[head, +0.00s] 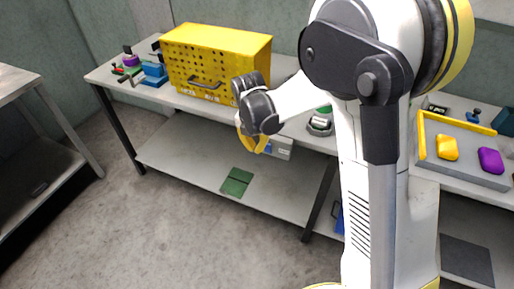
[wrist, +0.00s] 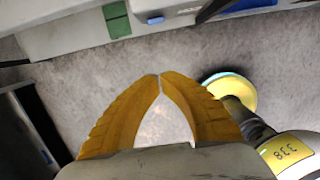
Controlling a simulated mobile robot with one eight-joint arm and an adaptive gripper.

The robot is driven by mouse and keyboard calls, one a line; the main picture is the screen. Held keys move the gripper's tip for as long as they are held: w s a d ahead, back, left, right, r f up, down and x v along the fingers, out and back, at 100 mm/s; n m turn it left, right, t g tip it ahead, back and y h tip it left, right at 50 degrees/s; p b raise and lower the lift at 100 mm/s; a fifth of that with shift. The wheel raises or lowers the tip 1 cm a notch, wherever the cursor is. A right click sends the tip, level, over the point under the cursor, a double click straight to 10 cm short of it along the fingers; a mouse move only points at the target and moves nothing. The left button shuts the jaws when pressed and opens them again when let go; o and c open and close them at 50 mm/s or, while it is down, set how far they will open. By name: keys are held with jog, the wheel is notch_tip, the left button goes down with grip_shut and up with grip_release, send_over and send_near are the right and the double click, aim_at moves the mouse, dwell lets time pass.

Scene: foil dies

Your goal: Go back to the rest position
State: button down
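My gripper (head: 253,143) is in front of the workbench in the head view, pointing down in front of the bench's long side. In the wrist view its two yellow fingers (wrist: 159,77) meet at their tips, with nothing between them. Grey floor shows through the gap behind the tips. My gripper touches nothing that I can see.
A long bench (head: 108,76) holds a yellow perforated box (head: 215,64) and, on the right, a grey tray (head: 463,174) with a yellow piece (head: 447,148) and a purple piece (head: 490,161). Another table (head: 18,82) stands left. Floor between them is clear.

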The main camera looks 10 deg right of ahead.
dwell(0.5)
jog(key=s+d+r+m+t, duration=0.2)
jog(key=s+d+r+m, duration=0.1)
jog(key=s+r+m, duration=0.8)
jog(key=s+d+r+m+t, duration=0.1)
jog(key=s+r+m, duration=0.1)
jog(key=s+m, duration=0.3)
jog(key=s+d+r+m+t+y, duration=0.1)
jog(key=s+m, duration=0.5)
jog(key=m, duration=0.6)
jog(key=shift+s+d+r+m+t, duration=0.15)
jog(key=shift+d+r+m+t, duration=0.2)
jog(key=shift+r+t, duration=0.65)
jog(key=shift+r, duration=0.2)
